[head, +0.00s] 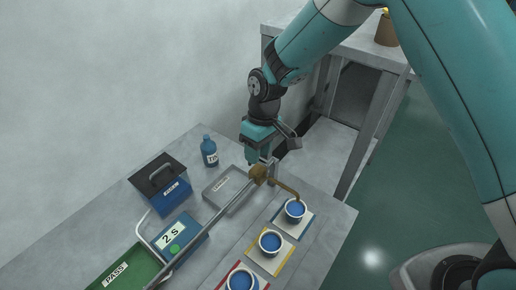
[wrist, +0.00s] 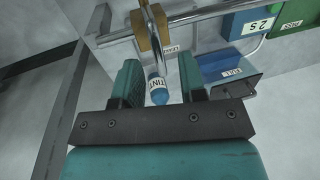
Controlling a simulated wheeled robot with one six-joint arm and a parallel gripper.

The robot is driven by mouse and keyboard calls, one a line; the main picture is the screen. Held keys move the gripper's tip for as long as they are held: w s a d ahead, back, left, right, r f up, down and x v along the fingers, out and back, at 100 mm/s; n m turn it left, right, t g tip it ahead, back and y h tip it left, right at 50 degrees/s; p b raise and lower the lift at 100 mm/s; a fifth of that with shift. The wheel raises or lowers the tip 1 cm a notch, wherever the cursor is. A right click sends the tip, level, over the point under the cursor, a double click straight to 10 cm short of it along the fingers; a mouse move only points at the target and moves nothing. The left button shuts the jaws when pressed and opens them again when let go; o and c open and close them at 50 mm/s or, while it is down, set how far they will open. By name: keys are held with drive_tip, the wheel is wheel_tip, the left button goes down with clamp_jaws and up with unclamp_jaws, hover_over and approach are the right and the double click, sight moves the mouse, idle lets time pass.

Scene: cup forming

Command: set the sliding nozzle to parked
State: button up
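The sliding nozzle is a brass block (head: 258,173) on a metal rail (head: 225,208), near the rail's far end. Its curved brass spout (head: 286,188) ends above the far cup (head: 295,209) of blue liquid. My gripper (head: 262,152) is just above and behind the block, pointing down. In the wrist view my gripper (wrist: 160,75) is open, with nothing visible held between its fingers. The brass block (wrist: 145,40) shows just beyond the fingertips, with the rail (wrist: 200,22) running across. I cannot tell whether a finger touches it.
Two more cups, the middle (head: 270,242) and near one (head: 241,281), stand on coloured mats. A tint bottle (head: 209,152), a grey box (head: 227,184), a blue handled box (head: 163,188), a "2 S" box (head: 178,238) and a green PASS bin (head: 122,270) are left of the rail.

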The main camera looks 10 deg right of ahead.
drive_tip(key=shift+f, duration=0.25)
clamp_jaws()
drive_tip(key=shift+s, duration=0.1)
